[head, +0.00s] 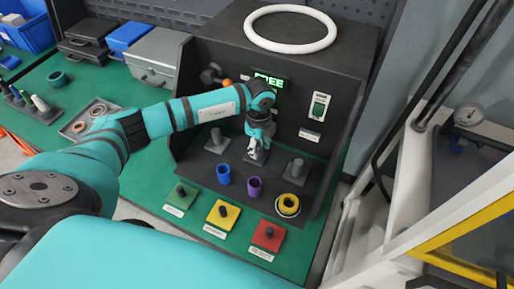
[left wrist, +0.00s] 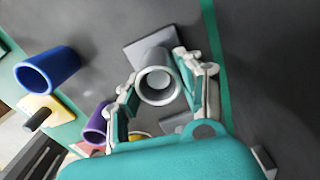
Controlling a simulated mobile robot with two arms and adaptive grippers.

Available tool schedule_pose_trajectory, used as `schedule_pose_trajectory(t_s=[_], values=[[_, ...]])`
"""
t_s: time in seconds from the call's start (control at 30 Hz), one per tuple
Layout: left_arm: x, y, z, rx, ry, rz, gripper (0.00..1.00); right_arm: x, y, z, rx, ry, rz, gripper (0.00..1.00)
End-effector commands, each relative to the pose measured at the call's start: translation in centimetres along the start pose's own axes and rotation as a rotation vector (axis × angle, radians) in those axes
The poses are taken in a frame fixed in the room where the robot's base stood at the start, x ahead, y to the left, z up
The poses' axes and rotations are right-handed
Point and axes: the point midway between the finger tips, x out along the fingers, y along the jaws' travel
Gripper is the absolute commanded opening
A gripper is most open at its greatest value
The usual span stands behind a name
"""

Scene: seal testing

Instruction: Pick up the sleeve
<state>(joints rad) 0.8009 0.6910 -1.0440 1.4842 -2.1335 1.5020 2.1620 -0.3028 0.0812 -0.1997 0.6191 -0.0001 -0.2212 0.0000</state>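A light grey hollow sleeve (left wrist: 159,86) stands around a post on a square grey base in the left wrist view. My left gripper (left wrist: 158,72) has one finger on each side of it. The fingers are spread, and narrow gaps seem to show beside the sleeve. In the head view my left gripper (head: 257,152) points down at the middle post and largely hides the sleeve. A blue sleeve (head: 223,174) and a purple sleeve (head: 254,187) stand in front of it. They also show in the left wrist view, blue (left wrist: 48,70) and purple (left wrist: 97,124). My right gripper is not in view.
Grey posts stand left (head: 216,142) and right (head: 296,170) of the gripper. A black housing (head: 230,50) with a lit "FREE" display (head: 268,79) rises behind. Green (head: 180,197), yellow (head: 222,216) and red (head: 268,237) plates and a yellow-white ring (head: 288,205) lie in front.

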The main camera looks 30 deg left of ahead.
Motion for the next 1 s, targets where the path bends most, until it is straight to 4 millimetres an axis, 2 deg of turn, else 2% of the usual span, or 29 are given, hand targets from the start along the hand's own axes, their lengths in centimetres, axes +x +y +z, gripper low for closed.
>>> schedule_pose_trajectory(t_s=[0.03, 0.23, 0.47, 0.57, 0.67, 0.9, 1.0], values=[[0.0, 0.0, 0.0, 0.0, 0.0, -0.001, 0.25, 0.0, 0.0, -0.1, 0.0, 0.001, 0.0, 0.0], [-0.1, 0.0, 0.0, 0.0, 0.0, -0.001, 0.0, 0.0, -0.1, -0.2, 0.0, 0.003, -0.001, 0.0], [-0.2, -0.1, 0.0, 0.0, 0.0, -0.003, 0.0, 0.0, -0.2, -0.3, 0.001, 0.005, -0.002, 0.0], [-0.8, -0.1, 0.0, 0.0, 0.001, -0.004, 0.0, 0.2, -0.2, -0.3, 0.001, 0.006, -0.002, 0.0], [-2.3, -0.2, 0.0, 0.0, 0.001, -0.007, 0.0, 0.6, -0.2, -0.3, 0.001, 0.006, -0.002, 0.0], [-7.4, -0.3, 0.0, 0.0, 0.002, -0.011, 0.0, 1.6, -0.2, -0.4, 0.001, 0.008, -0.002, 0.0], [-8.8, -0.2, 0.0, 0.003, 0.001, -0.008, 0.0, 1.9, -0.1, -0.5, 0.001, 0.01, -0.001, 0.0]])
